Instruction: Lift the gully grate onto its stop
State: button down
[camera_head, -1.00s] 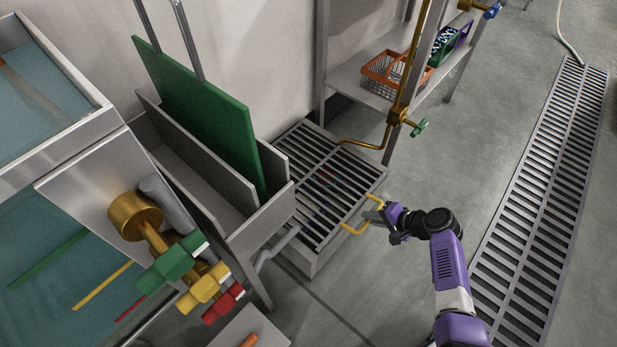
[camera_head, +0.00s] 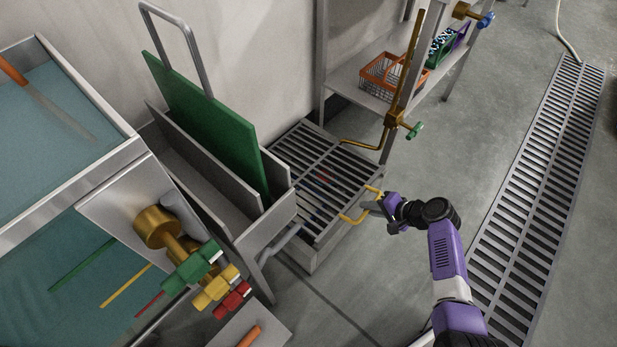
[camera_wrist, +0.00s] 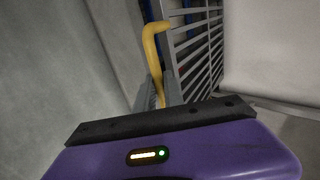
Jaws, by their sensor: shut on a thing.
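The gully grate (camera_head: 322,162) is a dark panel of metal bars over a grey gully box (camera_head: 318,258) on the floor, beside the sink. It looks flat or nearly so; I cannot tell whether its near edge is raised. A yellow handle (camera_head: 347,219) stands out from its right edge. My gripper (camera_head: 371,206) is shut on this handle from the right. In the wrist view the yellow handle (camera_wrist: 155,50) runs down between the fingers (camera_wrist: 160,95), with the grate bars (camera_wrist: 200,55) beyond. I cannot make out the stop.
A green board (camera_head: 205,125) stands in a grey rack (camera_head: 228,238) left of the grate. A brass pipe with a green valve (camera_head: 414,130) rises behind it, by a shelf with an orange basket (camera_head: 385,76). Open floor and a long drain channel (camera_head: 530,210) lie right.

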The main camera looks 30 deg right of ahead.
jog(key=shift+w+a+r+p, duration=0.1)
jog(key=shift+w+r+p, duration=0.1)
jog(key=shift+r+p, duration=0.55)
jog(key=shift+w+a+r+p, duration=0.1)
jog(key=shift+w+r+p, duration=0.15)
jog(key=shift+r+p, duration=0.45)
jog(key=shift+w+r+p, duration=0.2)
jog(key=shift+r+p, duration=0.25)
jog(key=shift+r, duration=0.6)
jog(key=shift+w+a+r+p, duration=0.1)
jog(key=shift+w+r+p, duration=0.15)
jog(key=shift+r+p, duration=0.55)
jog(key=shift+w+a+r+p, duration=0.1)
jog(key=shift+w+r+p, duration=0.2)
jog(key=shift+r+p, duration=0.5)
jog(key=shift+w+a+r+p, duration=0.1)
jog(key=shift+w+r+p, duration=0.15)
jog(key=shift+r+p, duration=0.55)
jog(key=shift+r, duration=0.15)
jog(key=r+p, duration=0.1)
jog(key=w+r+p, duration=0.1)
jog(key=r, duration=0.1)
jog(key=w+r+p, duration=0.1)
jog(key=r+p, duration=0.1)
jog(key=shift+w+a, duration=0.15)
jog(key=shift+a, duration=0.25)
